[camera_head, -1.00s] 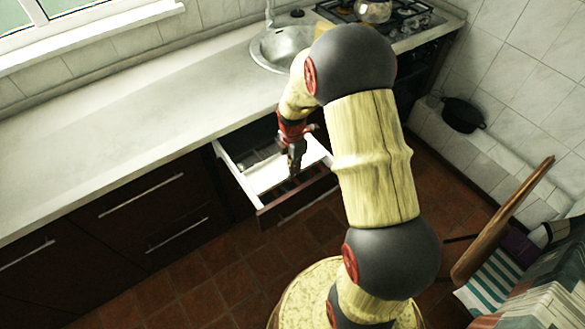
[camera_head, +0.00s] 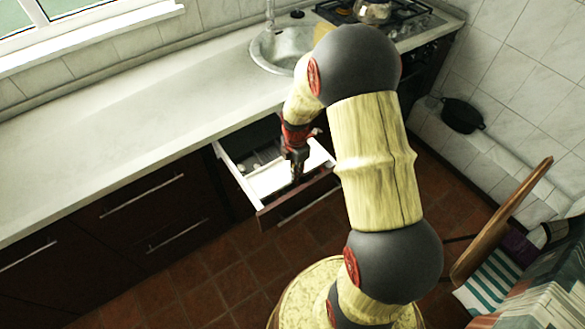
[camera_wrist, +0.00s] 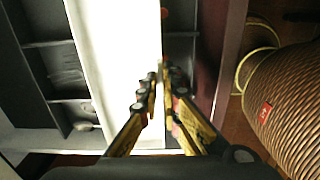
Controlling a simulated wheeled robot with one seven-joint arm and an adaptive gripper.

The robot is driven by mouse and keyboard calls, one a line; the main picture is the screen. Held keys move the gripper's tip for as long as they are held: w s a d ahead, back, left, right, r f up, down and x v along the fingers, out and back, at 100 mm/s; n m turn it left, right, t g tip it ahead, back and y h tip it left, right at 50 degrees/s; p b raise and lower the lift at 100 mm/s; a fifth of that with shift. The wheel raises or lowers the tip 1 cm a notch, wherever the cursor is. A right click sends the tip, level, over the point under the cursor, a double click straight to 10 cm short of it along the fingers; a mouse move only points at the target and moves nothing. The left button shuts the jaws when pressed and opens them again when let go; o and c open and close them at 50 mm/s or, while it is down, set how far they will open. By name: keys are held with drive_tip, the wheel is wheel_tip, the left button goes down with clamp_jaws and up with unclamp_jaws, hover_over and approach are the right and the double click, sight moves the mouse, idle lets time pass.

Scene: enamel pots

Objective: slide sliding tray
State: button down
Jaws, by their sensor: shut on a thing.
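The sliding tray (camera_head: 268,181) is a white, flat insert lying across the open drawer (camera_head: 232,172). In the wrist view the tray (camera_wrist: 118,60) is a bright white strip running from top to bottom, left of the fingers. My gripper (camera_wrist: 160,78) is shut on the tray's right edge, near the drawer's front panel (camera_wrist: 226,70). In the head view my gripper (camera_head: 298,178) reaches down into the drawer, and my arm hides part of the drawer's right side.
Dark compartments (camera_wrist: 62,65) with small things in them show behind the tray. The counter (camera_head: 110,140) with a sink (camera_head: 285,48) lies above the drawer. A wooden chair (camera_head: 505,215) stands at the right.

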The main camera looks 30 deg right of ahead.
drive_tip(key=shift+s+r, duration=0.1)
drive_tip(key=shift+s, duration=0.45)
drive_tip(key=shift+w, duration=0.1)
drive_tip(key=c, duration=2)
unclamp_jaws()
wheel_tip(320, 180, up, 12)
